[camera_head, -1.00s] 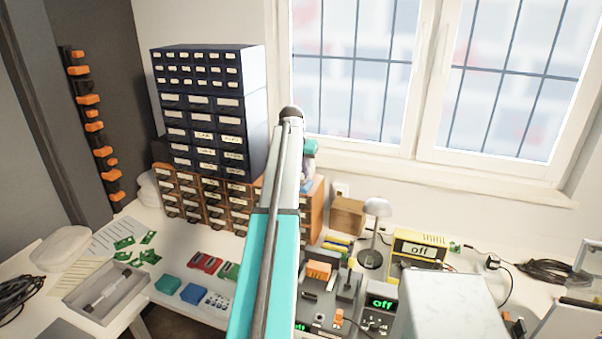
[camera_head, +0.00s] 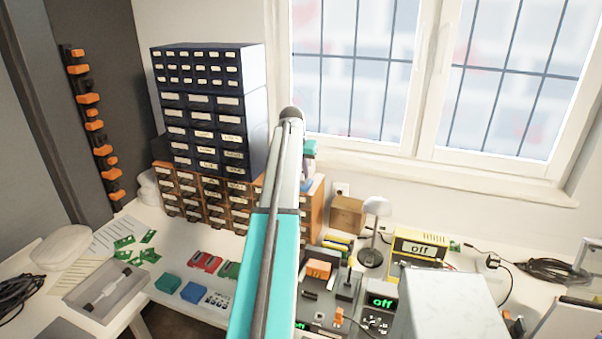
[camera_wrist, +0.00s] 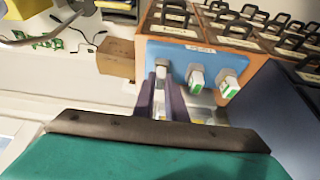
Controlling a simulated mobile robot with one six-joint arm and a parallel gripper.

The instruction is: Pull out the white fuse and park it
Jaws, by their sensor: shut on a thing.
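In the wrist view a blue panel (camera_wrist: 205,62) with a small label stands upright against the wooden drawers. Two white-and-green fuses (camera_wrist: 196,80) (camera_wrist: 228,88) sit side by side in it. Left of them, the two purple-grey fingers of my gripper (camera_wrist: 161,88) are shut on a small white piece, the white fuse (camera_wrist: 161,72), at the panel's face. Its inner end is hidden, so I cannot tell if it is still seated.
Dark blue and wooden drawer cabinets (camera_head: 205,120) stand behind left of my arm. A grey tray (camera_head: 106,292) lies at the left.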

